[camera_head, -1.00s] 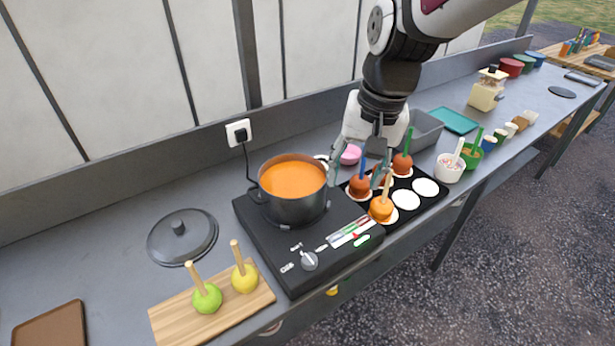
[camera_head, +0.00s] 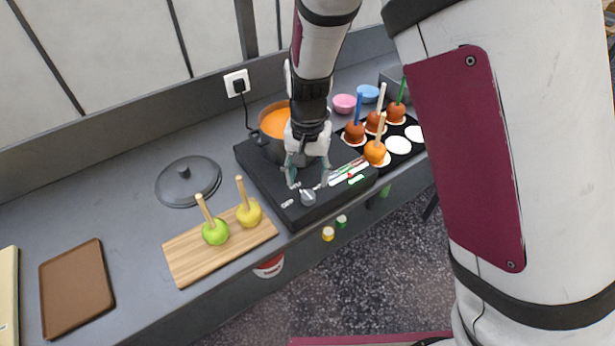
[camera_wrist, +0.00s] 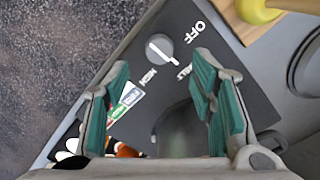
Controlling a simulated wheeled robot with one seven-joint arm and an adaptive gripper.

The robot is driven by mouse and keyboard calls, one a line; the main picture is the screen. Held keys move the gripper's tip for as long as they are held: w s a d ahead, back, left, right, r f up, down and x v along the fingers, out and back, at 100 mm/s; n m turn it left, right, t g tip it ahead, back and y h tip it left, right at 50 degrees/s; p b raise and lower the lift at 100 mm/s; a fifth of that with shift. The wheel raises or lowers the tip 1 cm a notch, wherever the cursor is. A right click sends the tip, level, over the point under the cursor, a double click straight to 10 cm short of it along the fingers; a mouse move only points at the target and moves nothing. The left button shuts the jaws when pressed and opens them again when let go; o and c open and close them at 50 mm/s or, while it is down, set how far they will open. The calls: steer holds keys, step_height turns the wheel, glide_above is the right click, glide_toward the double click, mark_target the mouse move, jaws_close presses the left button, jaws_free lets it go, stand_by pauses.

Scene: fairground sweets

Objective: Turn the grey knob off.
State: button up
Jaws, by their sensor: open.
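The grey knob (camera_head: 308,197) sits on the front of the black hot plate (camera_head: 262,180). In the wrist view the knob (camera_wrist: 159,49) shows a white pointer line, set at a slant, with "OFF" printed to one side and other lettering around it. My gripper (camera_head: 307,180) is open and empty, above the hot plate just behind the knob. In the wrist view its teal-padded fingers (camera_wrist: 164,82) are spread wide, and the knob lies beyond the tips, between their lines. The pot of orange liquid (camera_head: 273,125) stands on the hot plate, partly hidden by my arm.
A board (camera_head: 190,254) with a green and a yellow apple on sticks lies left of the hot plate. A lid (camera_head: 188,181) lies behind it. A black tray (camera_head: 412,134) of coated apples stands right. A brown tray (camera_head: 77,288) lies far left.

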mark_target(308, 194)
steer(key=shift+f, duration=3.1)
steer(key=c, duration=1.2)
